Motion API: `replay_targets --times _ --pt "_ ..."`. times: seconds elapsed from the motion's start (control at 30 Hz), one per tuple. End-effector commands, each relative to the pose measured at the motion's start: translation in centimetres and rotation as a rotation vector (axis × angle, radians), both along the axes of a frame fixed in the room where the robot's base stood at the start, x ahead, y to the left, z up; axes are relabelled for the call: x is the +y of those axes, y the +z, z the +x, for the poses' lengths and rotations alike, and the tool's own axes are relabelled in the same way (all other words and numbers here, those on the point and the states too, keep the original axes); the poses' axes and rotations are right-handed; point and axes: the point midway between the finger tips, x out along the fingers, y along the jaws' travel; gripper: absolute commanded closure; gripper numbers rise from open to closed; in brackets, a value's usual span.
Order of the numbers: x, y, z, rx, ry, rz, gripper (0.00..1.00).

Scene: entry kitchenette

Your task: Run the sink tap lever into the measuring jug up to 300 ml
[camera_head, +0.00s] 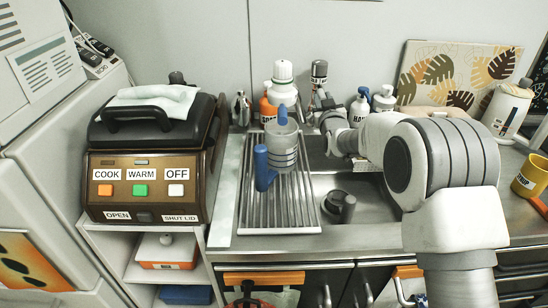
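The measuring jug (283,150) is a grey, see-through vessel with dark level marks and a blue handle (263,168) on its left. It is at the ribbed drainer, left of the sink basin (370,188). A small blue piece (283,115) shows at the jug's top; I cannot tell what it belongs to. My arm reaches in from the right, and my gripper (331,122) is behind the basin, right of the jug and apart from it. Its fingertips are too small and dark to read. The tap and its lever are not clearly distinguishable there. No water level is readable.
Bottles (283,85) and soap pumps (360,107) crowd the back of the counter. A brown cooker (150,165) stands left. A dark cylindrical object (335,202) is in the basin. A leaf-patterned board (455,75) and yellow mug (530,176) are at right.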

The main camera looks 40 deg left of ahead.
Motion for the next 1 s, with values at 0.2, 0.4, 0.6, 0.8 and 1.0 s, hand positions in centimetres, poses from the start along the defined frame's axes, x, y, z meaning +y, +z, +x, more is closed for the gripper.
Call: replay_targets --times 0.2,0.4,0.6,0.8,1.0 --pt "0.0 0.0 0.0 0.000 0.000 0.000 1.00" --pt "0.0 0.0 0.0 0.000 0.000 0.000 1.00" --pt "-0.4 -0.2 0.5 -0.001 0.046 0.002 1.00" --pt "-1.0 0.2 1.1 0.000 0.126 0.001 1.00" --pt "-0.9 0.1 1.0 -0.001 0.147 0.002 1.00"
